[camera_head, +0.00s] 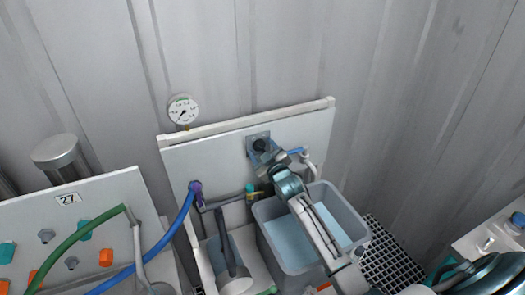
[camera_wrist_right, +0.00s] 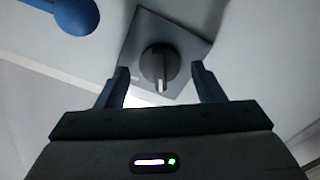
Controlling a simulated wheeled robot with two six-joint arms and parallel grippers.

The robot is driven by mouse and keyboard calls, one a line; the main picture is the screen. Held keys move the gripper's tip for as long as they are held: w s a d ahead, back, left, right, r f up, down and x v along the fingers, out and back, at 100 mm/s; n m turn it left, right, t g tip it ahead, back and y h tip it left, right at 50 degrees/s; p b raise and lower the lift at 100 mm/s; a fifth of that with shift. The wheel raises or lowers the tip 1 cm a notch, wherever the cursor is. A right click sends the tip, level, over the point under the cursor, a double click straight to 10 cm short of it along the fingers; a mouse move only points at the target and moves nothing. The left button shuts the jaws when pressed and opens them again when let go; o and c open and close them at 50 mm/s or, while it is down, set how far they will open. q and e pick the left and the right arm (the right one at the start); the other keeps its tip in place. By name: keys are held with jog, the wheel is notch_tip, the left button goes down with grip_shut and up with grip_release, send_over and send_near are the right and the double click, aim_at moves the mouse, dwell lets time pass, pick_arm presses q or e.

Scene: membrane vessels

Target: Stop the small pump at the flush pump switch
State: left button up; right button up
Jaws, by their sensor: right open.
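The flush pump switch is a dark round knob on a grey square plate (camera_head: 251,136), fixed high on the white panel (camera_head: 190,160). In the right wrist view the knob (camera_wrist_right: 158,66) has a pale pointer mark at its lower side. My right gripper (camera_head: 262,152) is at the switch, and in the right wrist view its two fingers (camera_wrist_right: 160,85) stand open on either side of the knob with gaps on both sides. I cannot tell whether the fingers reach past the knob's front. A grey cylinder, possibly the small pump (camera_head: 236,284), lies low in front of the panel. My left gripper does not show.
A grey tub of water (camera_head: 270,237) stands below the switch, under my right arm. A pressure gauge (camera_head: 183,110) is above the panel. A blue hose (camera_head: 172,238) and a green hose (camera_head: 75,237) run at left. A black grate (camera_head: 392,262) lies at right.

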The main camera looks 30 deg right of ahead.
jog(key=shift+s+f, duration=0.15)
jog(key=shift+s, duration=0.15)
jog(key=s+b, duration=0.3)
jog(key=s, duration=0.7)
jog(key=shift+a, duration=0.3)
jog(key=shift+s, duration=0.1)
